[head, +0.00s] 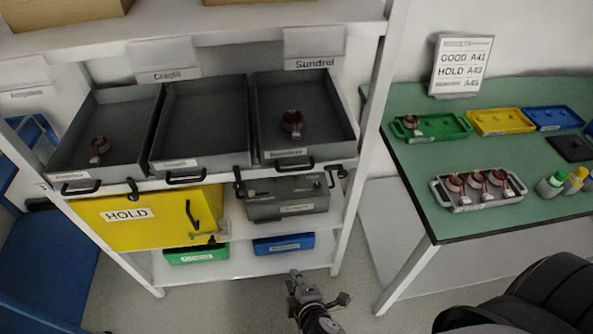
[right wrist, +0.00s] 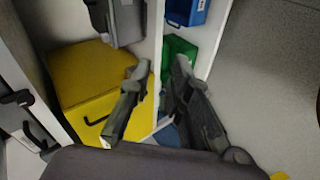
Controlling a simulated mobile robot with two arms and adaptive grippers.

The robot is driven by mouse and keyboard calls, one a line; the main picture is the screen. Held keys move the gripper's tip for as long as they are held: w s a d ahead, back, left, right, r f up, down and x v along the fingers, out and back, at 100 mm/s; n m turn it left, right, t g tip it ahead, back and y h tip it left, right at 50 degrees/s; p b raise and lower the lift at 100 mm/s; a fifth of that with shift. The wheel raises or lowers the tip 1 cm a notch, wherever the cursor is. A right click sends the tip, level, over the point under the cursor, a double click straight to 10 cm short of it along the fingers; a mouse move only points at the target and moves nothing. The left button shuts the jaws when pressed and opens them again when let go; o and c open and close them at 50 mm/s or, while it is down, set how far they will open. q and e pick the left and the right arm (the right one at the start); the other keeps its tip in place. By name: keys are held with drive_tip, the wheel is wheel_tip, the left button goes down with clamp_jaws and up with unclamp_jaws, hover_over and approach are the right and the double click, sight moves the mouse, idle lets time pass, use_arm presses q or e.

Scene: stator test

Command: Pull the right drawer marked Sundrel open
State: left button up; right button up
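The right drawer (head: 330,130) is a dark grey open-topped tray on the upper shelf, under a sign (head: 314,62) reading Sundrel. Its black handle (head: 295,164) and a small label are on the front edge. A copper-wound stator (head: 292,122) lies inside. My right gripper (head: 308,288) is below and in front of the shelf, well away from the handle. The right wrist view shows its two fingers apart with nothing gripped between them (right wrist: 160,85). My left gripper is not in view.
Two similar trays stand left of it, the middle one (head: 203,115) empty. Below are a yellow HOLD box (head: 115,232), a grey case (head: 285,205), and green (head: 197,253) and blue (head: 284,244) bins. A green-topped table (head: 420,165) with colored trays stands right. Floor between is clear.

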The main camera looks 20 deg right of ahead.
wheel_tip(320, 180, up, 13)
drive_tip(key=w+d+n+t+h, duration=0.1)
drive_tip(key=w+t, duration=0.2)
drive_tip(key=t+h, duration=0.2)
approach(296, 168)
drive_tip(key=x, duration=0.3)
drive_tip(key=p+x, duration=0.1)
drive_tip(key=x, duration=0.2)
drive_tip(key=p+x, duration=0.1)
drive_tip(key=x, duration=0.3)
drive_tip(key=shift+d+f, duration=0.1)
drive_tip(key=shift+f, duration=0.2)
drive_tip(key=shift+c, duration=0.5)
clamp_jaws()
